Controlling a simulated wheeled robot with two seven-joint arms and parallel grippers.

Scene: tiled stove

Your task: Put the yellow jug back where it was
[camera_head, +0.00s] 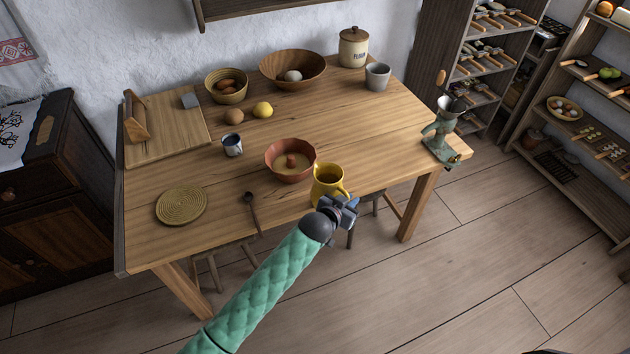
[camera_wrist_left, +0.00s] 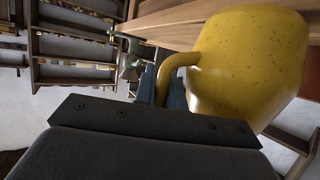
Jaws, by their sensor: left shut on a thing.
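The yellow jug (camera_head: 327,184) is at the front edge of the wooden table (camera_head: 380,140), in front of the red-brown bowl. My left gripper (camera_head: 346,206) is at the jug's handle side, at the table's front edge, and is shut on the jug's handle. In the left wrist view the jug (camera_wrist_left: 248,62) fills the upper right, its handle running down between the fingers (camera_wrist_left: 172,98). I cannot tell whether the jug's base touches the table. My right gripper does not show.
The red-brown bowl (camera_head: 291,168) with liquid stands close behind the jug. A dark spoon (camera_head: 251,212) and a woven mat (camera_head: 181,206) lie to the left. A blue-white mug (camera_head: 232,145) stands further back. A green grinder (camera_head: 441,138) stands at the right corner. The table between the bowl and grinder is clear.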

